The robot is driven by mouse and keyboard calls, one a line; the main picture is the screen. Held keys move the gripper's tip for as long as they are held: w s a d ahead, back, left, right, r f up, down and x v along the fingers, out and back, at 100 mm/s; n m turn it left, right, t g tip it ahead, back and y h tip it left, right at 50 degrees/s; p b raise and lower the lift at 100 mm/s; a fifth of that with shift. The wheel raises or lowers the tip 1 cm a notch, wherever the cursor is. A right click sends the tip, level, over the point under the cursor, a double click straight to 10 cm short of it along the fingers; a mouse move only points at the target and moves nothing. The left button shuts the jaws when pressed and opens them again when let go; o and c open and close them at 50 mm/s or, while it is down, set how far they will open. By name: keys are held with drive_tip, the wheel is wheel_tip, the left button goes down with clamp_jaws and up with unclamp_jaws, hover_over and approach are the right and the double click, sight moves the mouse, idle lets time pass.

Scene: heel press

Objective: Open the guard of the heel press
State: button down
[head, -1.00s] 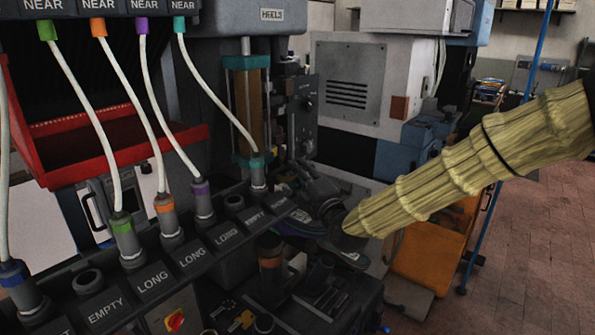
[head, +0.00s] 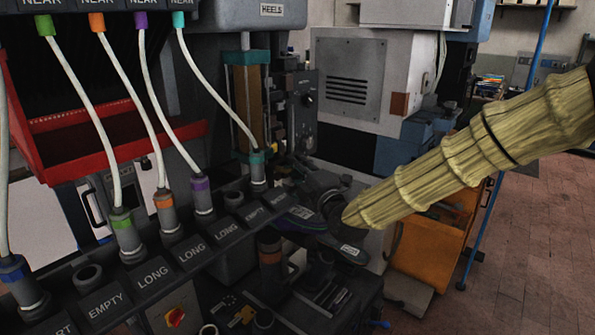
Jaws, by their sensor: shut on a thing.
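The heel press (head: 225,14) stands at the upper middle of the head view under a HEELS plate. An upright amber panel with teal ends (head: 247,105) is on its front; it may be the guard, but I cannot tell for sure. My arm, in a pale yellow ribbed sleeve, comes in from the right. My dark gripper (head: 318,232) is in front of and below the press, right of the label rail. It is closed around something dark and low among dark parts. What it holds is too dim and hidden to name.
The rail (head: 190,246) with labelled sockets and white cables crosses the lower left. A red tray (head: 100,150) is behind it. An orange cart (head: 430,258) and a blue pole (head: 503,150) stand right. Clear tiled floor (head: 540,240) lies far right.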

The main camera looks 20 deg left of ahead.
wheel_tip(320, 180, up, 9)
drive_tip(key=shift+f+b, duration=0.1)
drive_tip(key=shift+b, duration=0.2)
idle(0.4)
drive_tip(key=c, duration=1.5)
unclamp_jaws()
drive_tip(key=v, duration=1.2)
drive_tip(key=shift+f, duration=0.2)
